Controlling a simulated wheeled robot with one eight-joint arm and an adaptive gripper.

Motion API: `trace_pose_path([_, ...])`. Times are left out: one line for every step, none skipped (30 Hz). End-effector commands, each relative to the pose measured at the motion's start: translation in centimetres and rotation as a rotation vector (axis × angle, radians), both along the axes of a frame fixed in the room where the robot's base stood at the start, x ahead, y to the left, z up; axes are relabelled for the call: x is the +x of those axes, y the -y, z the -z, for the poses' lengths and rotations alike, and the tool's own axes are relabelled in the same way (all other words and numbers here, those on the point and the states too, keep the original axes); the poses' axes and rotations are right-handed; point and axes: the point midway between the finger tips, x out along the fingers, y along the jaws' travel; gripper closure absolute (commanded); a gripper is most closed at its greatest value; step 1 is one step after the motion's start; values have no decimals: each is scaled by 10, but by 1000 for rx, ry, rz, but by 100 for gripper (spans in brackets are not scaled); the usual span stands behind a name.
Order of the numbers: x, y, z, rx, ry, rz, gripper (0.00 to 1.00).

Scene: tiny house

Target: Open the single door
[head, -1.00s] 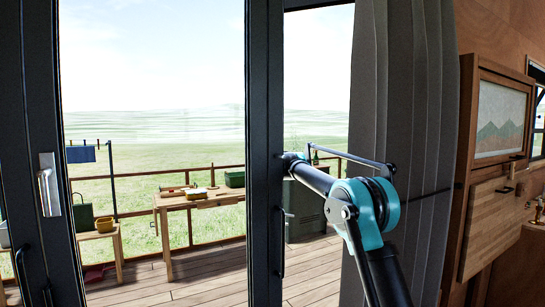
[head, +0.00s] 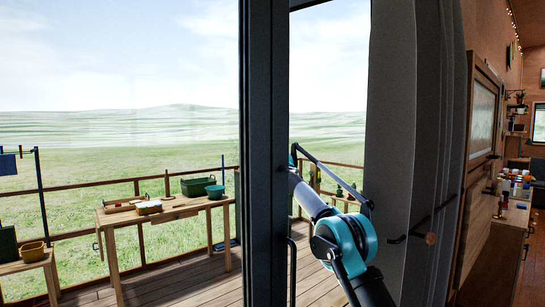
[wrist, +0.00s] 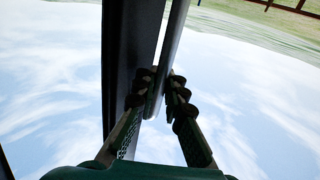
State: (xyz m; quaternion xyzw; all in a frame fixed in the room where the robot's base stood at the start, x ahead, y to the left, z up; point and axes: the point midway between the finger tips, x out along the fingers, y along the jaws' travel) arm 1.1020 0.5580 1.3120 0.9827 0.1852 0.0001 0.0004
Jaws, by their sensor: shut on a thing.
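The single door (head: 265,150) shows in the head view as a dark upright frame edge, with an open gap to its right. A slim dark pull bar (head: 291,272) shows low on its right side. In the wrist view, the dark door frame (wrist: 122,70) runs beside a rounded handle bar (wrist: 174,45). My gripper (wrist: 162,95) has its two fingers on either side of this bar, closed on it. In the head view my arm reaches up to the door edge, and the gripper itself is mostly hidden there.
A wooden cabinet (head: 483,140) and counter stand further right. Outside, a wooden table (head: 170,215) stands on the deck (head: 190,280) before a railing.

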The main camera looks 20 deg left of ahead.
Motion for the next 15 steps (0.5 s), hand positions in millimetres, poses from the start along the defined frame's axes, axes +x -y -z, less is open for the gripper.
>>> trace_pose_path([1,1,0,0,0,0,100])
trace_pose_path([1,0,0,0,0,-3,100])
trace_pose_path([1,-1,0,0,0,-5,100])
trace_pose_path([1,-1,0,0,0,-6,100])
trace_pose_path([1,-2,0,0,0,-6,100])
trace_pose_path([1,-2,0,0,0,-7,100])
trace_pose_path([1,-2,0,0,0,-7,100])
trace_pose_path([1,-1,0,1,0,-7,100])
trace_pose_path([1,-1,0,0,0,-6,100])
trace_pose_path([1,-1,0,0,0,-6,100])
trace_pose_path([1,-1,0,0,0,-6,100])
trace_pose_path([1,-1,0,0,0,-6,100])
trace_pose_path([1,-1,0,0,0,-5,100])
trace_pose_path([1,-1,0,0,0,-5,100])
trace_pose_path([2,0,0,1,0,-5,90])
